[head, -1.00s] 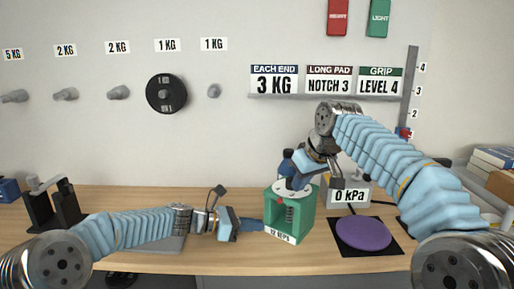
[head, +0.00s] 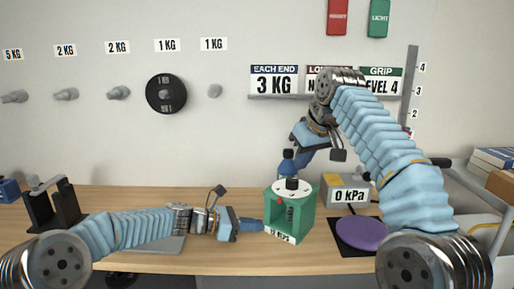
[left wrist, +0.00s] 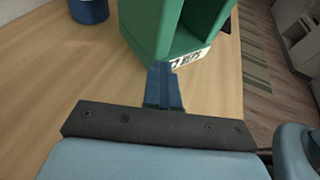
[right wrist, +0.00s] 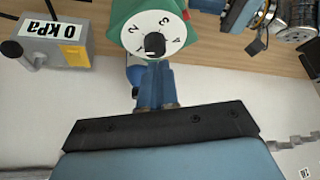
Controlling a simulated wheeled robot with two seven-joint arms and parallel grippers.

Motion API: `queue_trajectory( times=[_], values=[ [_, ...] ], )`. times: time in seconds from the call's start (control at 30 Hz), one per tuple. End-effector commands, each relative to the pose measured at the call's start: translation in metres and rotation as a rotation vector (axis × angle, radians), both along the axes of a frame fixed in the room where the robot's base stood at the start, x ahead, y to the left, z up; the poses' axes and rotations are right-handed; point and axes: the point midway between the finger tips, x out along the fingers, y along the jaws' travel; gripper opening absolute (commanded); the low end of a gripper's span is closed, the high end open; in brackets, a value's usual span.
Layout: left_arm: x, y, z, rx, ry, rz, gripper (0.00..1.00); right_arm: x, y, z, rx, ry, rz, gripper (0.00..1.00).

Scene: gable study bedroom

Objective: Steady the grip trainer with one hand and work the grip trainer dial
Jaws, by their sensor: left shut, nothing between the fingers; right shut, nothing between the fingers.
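The grip trainer (head: 304,221) is a green open-fronted block on the desk. Its white dial (head: 285,193) with a black knob (head: 291,184) is on top; the dial's numbers and knob also show in the right wrist view (right wrist: 155,43). The knob's exact setting is hard to read. My left gripper (head: 262,226) is shut and empty, low at the trainer's left side; its blue fingertips (left wrist: 160,65) are close to the green wall, and I cannot tell if they touch. My right gripper (head: 299,167) is shut and empty, above and behind the dial, apart from the knob.
A dark blue bottle-like object (head: 287,164) stands behind the trainer. A grey box reading 0 kPa (head: 348,195) and a purple pad (head: 362,234) on a black mat are to the right. A wall sign reads GRIP LEVEL 4 (head: 381,87). A black stand (head: 52,207) is at far left.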

Motion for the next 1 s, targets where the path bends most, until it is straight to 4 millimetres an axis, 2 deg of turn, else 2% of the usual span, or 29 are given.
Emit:
queue_trajectory(
  times=[0.2,0.33,0.57,0.8,1.0],
  values=[
    [0.0,0.0,0.0,0.0,0.0,0.0,0.0,0.004,0.002,0.005,-0.009,0.005,-0.314,0.0],
    [0.0,0.0,0.0,0.0,0.0,0.0,0.0,0.004,0.001,0.008,-0.001,-0.006,-0.44,0.0],
    [0.0,0.0,0.0,0.0,0.0,0.0,0.0,0.004,0.0,-0.008,-0.001,-0.007,-0.466,0.0],
    [0.0,0.0,0.0,0.0,0.0,0.0,0.0,0.004,0.0,-0.041,-0.001,-0.007,-0.466,0.0],
    [0.0,0.0,0.0,0.0,0.0,0.0,0.0,0.005,0.0,-0.057,0.001,-0.008,-0.465,0.0]
  ],
)
